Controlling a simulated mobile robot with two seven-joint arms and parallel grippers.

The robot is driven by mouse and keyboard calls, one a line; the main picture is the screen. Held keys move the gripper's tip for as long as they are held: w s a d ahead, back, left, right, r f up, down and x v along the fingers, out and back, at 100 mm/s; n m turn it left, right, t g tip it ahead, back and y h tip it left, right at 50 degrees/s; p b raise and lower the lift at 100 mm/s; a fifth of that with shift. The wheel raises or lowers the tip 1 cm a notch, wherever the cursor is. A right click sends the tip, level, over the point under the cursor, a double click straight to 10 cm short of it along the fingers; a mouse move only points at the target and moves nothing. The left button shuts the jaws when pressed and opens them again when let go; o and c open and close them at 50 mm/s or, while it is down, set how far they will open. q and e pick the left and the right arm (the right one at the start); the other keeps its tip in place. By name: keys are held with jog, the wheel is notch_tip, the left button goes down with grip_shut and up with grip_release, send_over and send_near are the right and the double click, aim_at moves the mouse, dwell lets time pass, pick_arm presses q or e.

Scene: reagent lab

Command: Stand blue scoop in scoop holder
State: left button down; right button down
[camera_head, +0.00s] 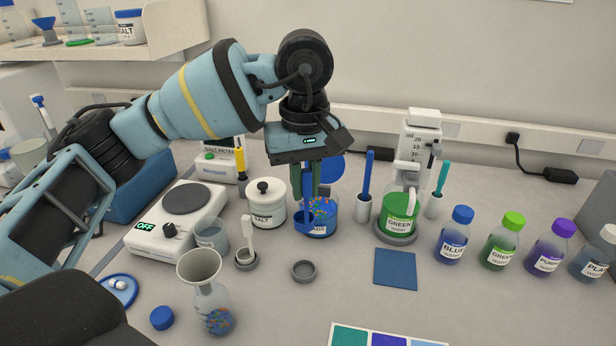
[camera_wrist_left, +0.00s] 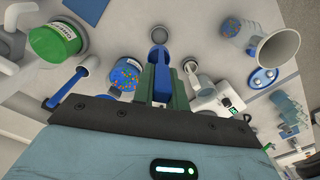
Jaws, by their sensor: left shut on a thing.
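My left gripper (camera_head: 312,192) points down and is shut on the blue scoop (camera_head: 304,224). The scoop's bowl hangs below the fingers, in front of the blue-labelled bead jar (camera_head: 322,228); I cannot tell if they touch. In the left wrist view, the scoop (camera_wrist_left: 158,60) shows between the fingers of my left gripper (camera_wrist_left: 160,82). The small round grey scoop holder (camera_head: 303,270) stands empty on the bench, nearer the front than the jar. In the wrist view, the holder (camera_wrist_left: 160,34) lies just beyond the bowl. My right gripper is not in view.
A white salt jar (camera_head: 265,209) and a white scoop in a holder (camera_head: 245,259) stand left of the bead jar. A funnel-topped flask (camera_head: 213,310) stands at front left. A blue mat (camera_head: 395,268) lies right of the empty holder, with several bottles further right.

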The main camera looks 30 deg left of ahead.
aim_at(305, 221)
pick_arm(q)
jog(key=shift+s+f, duration=0.1)
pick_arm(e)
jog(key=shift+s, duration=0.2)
